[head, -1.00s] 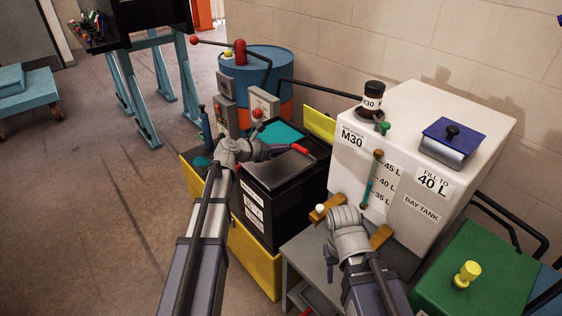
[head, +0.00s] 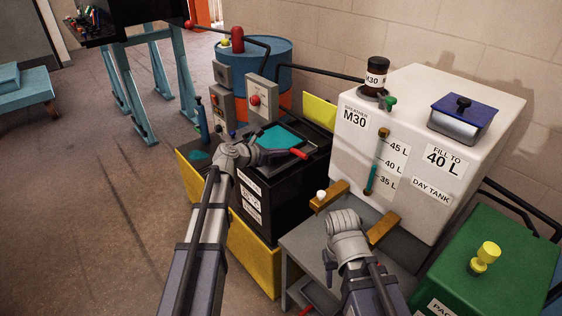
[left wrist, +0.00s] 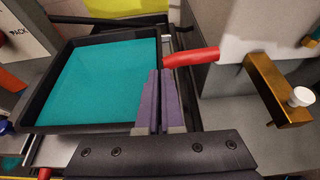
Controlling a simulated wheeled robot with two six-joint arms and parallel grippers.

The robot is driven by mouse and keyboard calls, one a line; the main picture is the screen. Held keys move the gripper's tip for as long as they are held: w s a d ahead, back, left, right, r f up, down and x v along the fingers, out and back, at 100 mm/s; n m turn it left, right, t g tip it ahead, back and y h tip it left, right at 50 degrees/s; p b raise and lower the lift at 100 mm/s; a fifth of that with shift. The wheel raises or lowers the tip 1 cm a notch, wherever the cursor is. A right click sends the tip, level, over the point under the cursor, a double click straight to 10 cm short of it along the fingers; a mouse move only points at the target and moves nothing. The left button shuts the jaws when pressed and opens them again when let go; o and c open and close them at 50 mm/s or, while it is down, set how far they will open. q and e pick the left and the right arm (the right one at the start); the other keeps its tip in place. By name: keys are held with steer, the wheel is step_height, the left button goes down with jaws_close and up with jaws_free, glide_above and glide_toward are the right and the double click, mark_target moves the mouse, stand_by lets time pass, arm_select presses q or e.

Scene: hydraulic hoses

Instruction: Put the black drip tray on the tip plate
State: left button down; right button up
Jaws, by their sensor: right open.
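The black drip tray (head: 277,138), with a teal inside, lies level over the top of the black box (head: 252,190). It fills the upper left of the left wrist view (left wrist: 95,82). My left gripper (left wrist: 160,85) is closed at the tray's right wall, with its fingers on the rim. A red grip (left wrist: 192,57) sticks out to the right beside the fingers. The tip plate seems to be mostly hidden under the tray; I cannot tell whether the tray touches it. My right gripper (head: 343,218) is open before the white tank, its fingertips hardly showing.
The white day tank (head: 430,150) stands right of the box. A brown bar with a white knob (head: 328,196) juts out from its base. A blue drum (head: 262,65) and grey switch boxes (head: 262,95) stand behind. A green box (head: 480,265) is at the lower right.

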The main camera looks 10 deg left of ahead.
arm_select(q)
steer(key=shift+f+b, duration=0.3)
steer(key=shift+f, duration=0.55)
arm_select(e)
steer(key=shift+f, duration=0.8)
arm_select(q)
steer(key=shift+f, duration=0.15)
steer(key=c, duration=1.1)
jaws_free()
arm_select(e)
steer(key=shift+f, duration=0.15)
arm_select(q)
steer(key=shift+s+r, duration=0.1)
steer(key=shift+r, duration=0.25)
steer(key=shift+p+v, duration=2.3)
steer(key=shift+v, duration=3.6)
arm_select(e)
steer(key=shift+r, duration=2.45)
